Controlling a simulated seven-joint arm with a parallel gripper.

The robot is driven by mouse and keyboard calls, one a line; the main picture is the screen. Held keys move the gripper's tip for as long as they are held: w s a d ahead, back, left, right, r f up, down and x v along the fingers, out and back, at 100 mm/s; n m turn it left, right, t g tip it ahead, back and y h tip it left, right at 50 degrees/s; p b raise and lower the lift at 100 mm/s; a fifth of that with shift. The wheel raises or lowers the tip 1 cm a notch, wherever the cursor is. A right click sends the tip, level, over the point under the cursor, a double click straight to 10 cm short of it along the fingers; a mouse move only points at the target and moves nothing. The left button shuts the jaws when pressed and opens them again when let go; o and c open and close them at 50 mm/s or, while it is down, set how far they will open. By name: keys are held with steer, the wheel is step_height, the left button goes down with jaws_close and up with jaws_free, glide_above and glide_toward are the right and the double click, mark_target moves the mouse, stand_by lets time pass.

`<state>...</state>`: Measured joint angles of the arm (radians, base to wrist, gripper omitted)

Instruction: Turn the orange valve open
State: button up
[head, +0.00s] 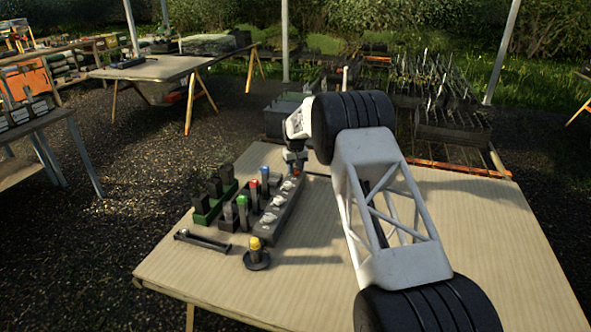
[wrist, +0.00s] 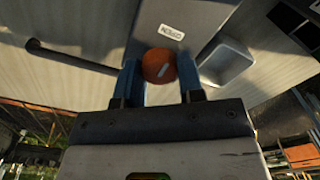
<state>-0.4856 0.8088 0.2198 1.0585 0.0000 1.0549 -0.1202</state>
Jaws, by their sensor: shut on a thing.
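The orange valve (wrist: 157,64) is a round knob with a short pale mark on its face, seen in the wrist view. My gripper (wrist: 160,77) has its two blue fingers on either side of the knob and is shut on it. A white label reading "OPEN" (wrist: 172,31) lies on the grey panel just beyond the knob. How far the valve is turned I cannot tell.
Tubes with blue (head: 265,169), red (head: 254,184) and green (head: 242,200) tops stand along the block, beside a green rack (head: 205,215). A yellow-topped piece on a round dark base (head: 257,262) and a dark bar (head: 203,241) lie nearer. The table's right side (head: 490,240) is clear.

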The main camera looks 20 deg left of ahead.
mark_target(295, 169)
steer(key=o, duration=0.9)
steer(key=shift+r, duration=0.1)
steer(key=shift+r, duration=3.85)
